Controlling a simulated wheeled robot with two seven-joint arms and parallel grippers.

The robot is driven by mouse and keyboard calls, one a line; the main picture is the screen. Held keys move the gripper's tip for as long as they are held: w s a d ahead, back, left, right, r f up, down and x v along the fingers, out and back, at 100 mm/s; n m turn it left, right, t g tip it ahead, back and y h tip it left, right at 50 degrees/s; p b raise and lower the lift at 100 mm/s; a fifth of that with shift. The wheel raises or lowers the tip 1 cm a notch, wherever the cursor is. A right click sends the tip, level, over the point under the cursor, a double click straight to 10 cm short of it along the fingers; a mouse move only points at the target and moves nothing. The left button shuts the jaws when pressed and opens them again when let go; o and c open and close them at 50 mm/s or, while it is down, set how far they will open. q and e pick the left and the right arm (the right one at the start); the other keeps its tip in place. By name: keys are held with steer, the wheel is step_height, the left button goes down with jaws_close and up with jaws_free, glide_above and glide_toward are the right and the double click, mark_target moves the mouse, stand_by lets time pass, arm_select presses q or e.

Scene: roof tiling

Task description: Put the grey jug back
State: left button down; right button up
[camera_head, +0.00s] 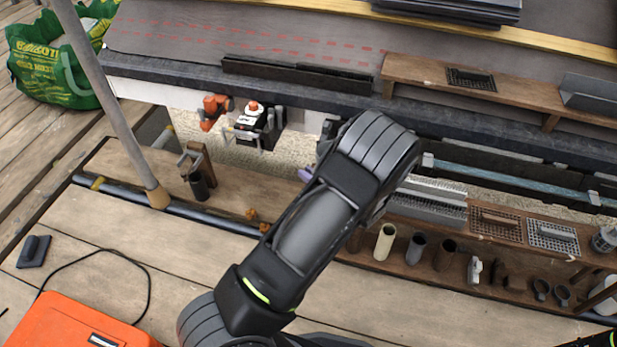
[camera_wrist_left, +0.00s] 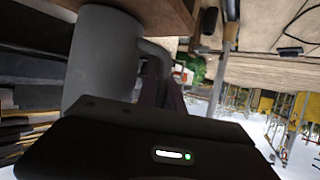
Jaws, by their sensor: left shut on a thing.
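The grey jug (camera_wrist_left: 100,62) is large and close in the left wrist view, a plain matt cylinder with a handle (camera_wrist_left: 152,50) on its right side. My left gripper (camera_wrist_left: 162,84) is shut on the jug at its handle. The jug's lower part is hidden behind the gripper body. In the head view my left arm covers most of the gripper and jug, so I cannot tell there whether the jug touches anything. My right gripper is not in view; only a bit of my right arm shows at the bottom right corner.
A brown wooden shelf (camera_head: 225,190) runs below the roof edge, with a dark cylindrical holder (camera_head: 198,185), a cream tube (camera_head: 385,241) and several cups. A grey pole (camera_head: 108,95) stands at left. An orange case (camera_head: 60,325) lies on the planks. Bare planks (camera_head: 130,235) lie in front.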

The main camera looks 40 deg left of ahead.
arm_select(q)
steer(key=shift+f, duration=0.2)
steer(key=shift+f, duration=0.15)
steer(key=c, duration=1.5)
jaws_free()
steer(key=shift+o, duration=0.2)
steer(key=shift+d+r, duration=0.15)
steer(key=shift+r, duration=0.2)
steer(key=p+v, duration=0.3)
steer(key=v, duration=0.8)
steer(key=shift+s+d+p, duration=0.2)
steer(key=shift+d+p, duration=0.1)
steer(key=shift+p, duration=0.05)
